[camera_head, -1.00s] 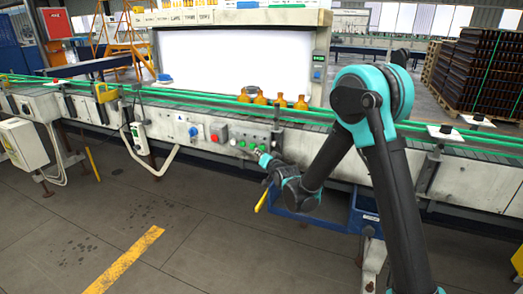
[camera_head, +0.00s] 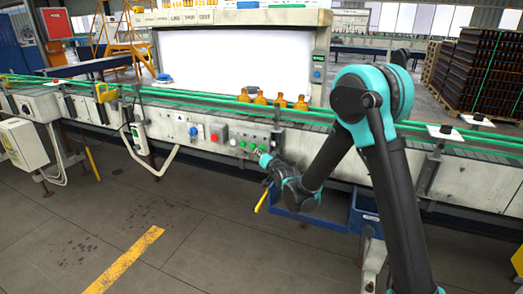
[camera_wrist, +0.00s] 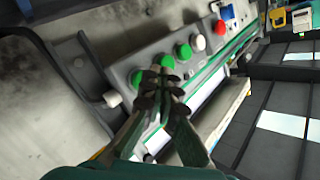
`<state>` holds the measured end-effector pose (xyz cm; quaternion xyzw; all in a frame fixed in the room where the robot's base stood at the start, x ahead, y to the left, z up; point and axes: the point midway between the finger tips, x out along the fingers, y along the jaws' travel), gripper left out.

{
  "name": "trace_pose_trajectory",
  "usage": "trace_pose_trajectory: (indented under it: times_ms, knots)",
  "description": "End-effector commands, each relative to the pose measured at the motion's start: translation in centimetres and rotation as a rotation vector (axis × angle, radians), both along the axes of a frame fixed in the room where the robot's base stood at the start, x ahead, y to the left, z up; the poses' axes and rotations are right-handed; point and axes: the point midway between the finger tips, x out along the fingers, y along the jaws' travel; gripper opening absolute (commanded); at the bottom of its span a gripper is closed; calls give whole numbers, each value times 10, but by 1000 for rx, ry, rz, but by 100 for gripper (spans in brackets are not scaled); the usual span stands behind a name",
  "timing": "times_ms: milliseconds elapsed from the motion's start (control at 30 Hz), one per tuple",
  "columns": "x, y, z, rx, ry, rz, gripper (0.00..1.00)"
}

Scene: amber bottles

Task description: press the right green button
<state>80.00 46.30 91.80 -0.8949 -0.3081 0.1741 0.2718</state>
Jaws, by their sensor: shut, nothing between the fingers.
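The control panel (camera_head: 240,144) on the conveyor's front carries a row of green buttons. In the wrist view, the right green button (camera_wrist: 137,78) is the one farthest from the red button, at the lower left end. The middle green button (camera_wrist: 166,61) and another green button (camera_wrist: 184,51) follow up the row. My gripper (camera_wrist: 156,80) is shut and empty, its fingertips over the panel beside the right and middle green buttons. I cannot tell whether they touch the panel. In the head view my gripper (camera_head: 263,158) is at the panel's lower right end.
A white button (camera_wrist: 199,42), a red button (camera_wrist: 220,27) and a blue switch (camera_wrist: 228,13) continue the row. Amber bottles (camera_head: 280,101) stand on the conveyor above. A blue bin (camera_head: 325,216) hangs below my arm. The floor in front is clear.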

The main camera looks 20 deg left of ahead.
Motion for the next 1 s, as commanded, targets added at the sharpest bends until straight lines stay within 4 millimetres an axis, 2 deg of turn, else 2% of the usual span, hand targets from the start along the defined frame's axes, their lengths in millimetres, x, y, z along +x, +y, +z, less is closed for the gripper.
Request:
trace_pose_trajectory:
  times_ms: [1000]
  knots:
    - [10,-1,0,0,0,0,0]
